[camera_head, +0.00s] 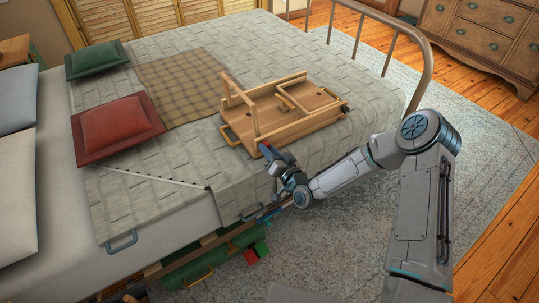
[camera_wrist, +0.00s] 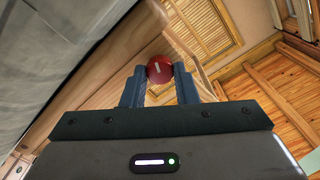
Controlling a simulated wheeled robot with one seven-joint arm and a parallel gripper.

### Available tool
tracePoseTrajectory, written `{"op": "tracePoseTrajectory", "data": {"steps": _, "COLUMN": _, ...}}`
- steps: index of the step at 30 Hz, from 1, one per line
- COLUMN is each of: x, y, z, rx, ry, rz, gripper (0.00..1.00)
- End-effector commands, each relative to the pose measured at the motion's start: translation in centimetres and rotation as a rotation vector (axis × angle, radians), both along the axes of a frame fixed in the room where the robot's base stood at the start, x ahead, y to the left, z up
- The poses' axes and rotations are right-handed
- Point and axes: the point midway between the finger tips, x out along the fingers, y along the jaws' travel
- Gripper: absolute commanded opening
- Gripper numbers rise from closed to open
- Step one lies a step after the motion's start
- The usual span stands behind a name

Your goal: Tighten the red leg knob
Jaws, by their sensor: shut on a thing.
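The red leg knob (camera_wrist: 159,69) is a round red cap with a small pale mark, seen in the wrist view between the tips of my two blue fingers. My gripper (camera_head: 268,152) is shut on it at the near edge of the wooden folding bed table. That table (camera_head: 310,125) lies on the bed with its underside and legs facing up. In the head view my fingers hide most or all of the knob, and I cannot tell how far it is screwed in.
The bed (camera_head: 340,60) has a grey quilt, a green cushion (camera_head: 96,60), a red cushion (camera_head: 118,127) and a plaid blanket (camera_head: 185,85). A metal bed rail (camera_head: 428,60) stands at the right. A green case (camera_head: 215,258) is under the bed.

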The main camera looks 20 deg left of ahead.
Motion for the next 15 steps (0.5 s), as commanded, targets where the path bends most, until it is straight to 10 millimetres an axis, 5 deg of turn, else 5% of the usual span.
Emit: {"op": "tracePoseTrajectory", "data": {"steps": 15, "x": 0.0, "y": -0.11, "z": -0.38, "rx": 0.325, "ry": 0.372, "rz": -0.001, "gripper": 0.04}}
